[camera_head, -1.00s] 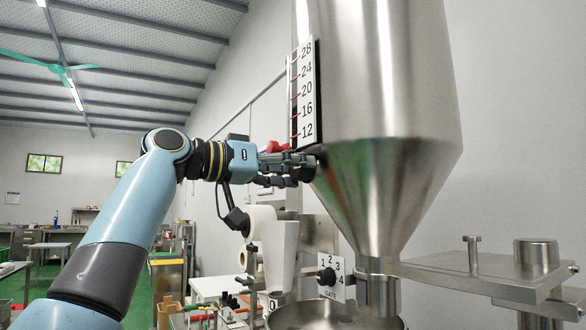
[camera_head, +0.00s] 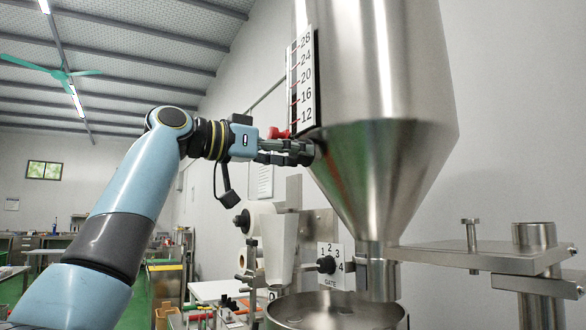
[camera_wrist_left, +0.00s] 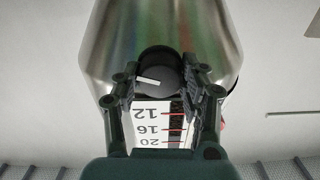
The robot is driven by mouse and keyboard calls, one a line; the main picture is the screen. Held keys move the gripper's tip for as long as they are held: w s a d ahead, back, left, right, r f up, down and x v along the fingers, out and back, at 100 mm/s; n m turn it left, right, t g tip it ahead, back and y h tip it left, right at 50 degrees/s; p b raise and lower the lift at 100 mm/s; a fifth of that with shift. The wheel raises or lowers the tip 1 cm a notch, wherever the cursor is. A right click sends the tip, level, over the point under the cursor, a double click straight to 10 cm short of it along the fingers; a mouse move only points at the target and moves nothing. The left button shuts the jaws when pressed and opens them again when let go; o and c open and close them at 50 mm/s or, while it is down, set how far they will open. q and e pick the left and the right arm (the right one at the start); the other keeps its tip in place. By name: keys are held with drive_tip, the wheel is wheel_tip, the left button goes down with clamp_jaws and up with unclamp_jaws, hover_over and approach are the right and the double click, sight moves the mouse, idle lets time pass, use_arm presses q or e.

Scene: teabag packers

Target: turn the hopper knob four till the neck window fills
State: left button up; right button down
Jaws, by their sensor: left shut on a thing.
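The steel hopper (camera_head: 385,70) tapers to a narrow neck (camera_head: 378,275) with a dark slot on its left side. I cannot tell what the slot holds. A black round knob (camera_wrist_left: 165,68) with a white pointer line sits on the hopper, just beyond the 12 end of the level scale (camera_wrist_left: 160,128). My left gripper (camera_head: 303,153) reaches the hopper from the left, below the scale. In the left wrist view its fingers (camera_wrist_left: 160,80) are shut on the black knob, one on each side, and the pointer lies toward the left. My right gripper is not in view.
A gate dial plate (camera_head: 340,275) with a black knob (camera_head: 326,264) and numbers 1 to 4 stands beside the neck. A round steel pan (camera_head: 335,312) lies below. A red part (camera_head: 279,133) is close above my fingers. A steel bracket (camera_head: 450,256) extends right.

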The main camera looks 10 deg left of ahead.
use_arm(q)
drive_tip(key=shift+m+b, duration=1.55)
drive_tip(key=shift+m, duration=0.15)
drive_tip(key=o, duration=1.2)
drive_tip(key=v, duration=1.2)
